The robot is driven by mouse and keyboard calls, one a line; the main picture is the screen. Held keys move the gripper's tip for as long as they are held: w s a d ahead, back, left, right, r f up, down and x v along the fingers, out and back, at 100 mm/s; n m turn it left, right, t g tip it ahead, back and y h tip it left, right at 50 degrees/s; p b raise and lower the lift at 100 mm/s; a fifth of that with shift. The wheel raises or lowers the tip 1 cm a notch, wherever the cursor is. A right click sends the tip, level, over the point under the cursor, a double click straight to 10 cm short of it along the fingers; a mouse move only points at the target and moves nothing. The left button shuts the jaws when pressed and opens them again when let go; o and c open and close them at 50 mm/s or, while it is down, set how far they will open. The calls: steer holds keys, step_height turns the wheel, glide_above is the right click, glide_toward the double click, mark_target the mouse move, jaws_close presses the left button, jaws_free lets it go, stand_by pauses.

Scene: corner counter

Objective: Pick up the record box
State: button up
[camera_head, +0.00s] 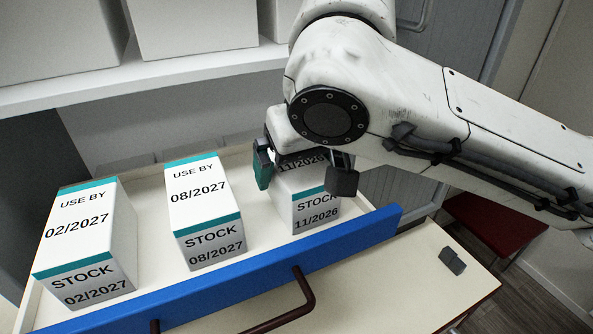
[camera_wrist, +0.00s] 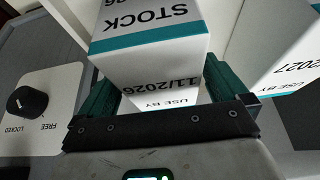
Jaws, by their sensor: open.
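Three white boxes with teal bands stand in a row in an open drawer (camera_head: 265,268); none is visibly labelled as a record box. The left box (camera_head: 85,245) reads 02/2027. The middle box (camera_head: 205,205) reads 08/2027. The right box (camera_head: 312,212) reads 11/2026. My gripper (camera_head: 302,172) is open over the right box, one finger on each side of its top. In the wrist view, the 11/2026 box (camera_wrist: 150,62) lies between the fingers of my gripper (camera_wrist: 166,92). Whether the fingers touch it is unclear. My arm hides part of its top.
The drawer's blue front has a brown handle (camera_head: 300,305). White boxes (camera_head: 190,25) stand on a shelf (camera_head: 150,82) behind. A red seat (camera_head: 490,222) stands beyond.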

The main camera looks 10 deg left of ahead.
steer(key=shift+w+a+f, duration=0.15)
steer(key=shift+w+f, duration=0.05)
steer(key=shift+f, duration=0.35)
steer(key=shift+f, duration=0.25)
stand_by(0.4)
steer(key=c, duration=1)
steer(key=shift+r, duration=0.1)
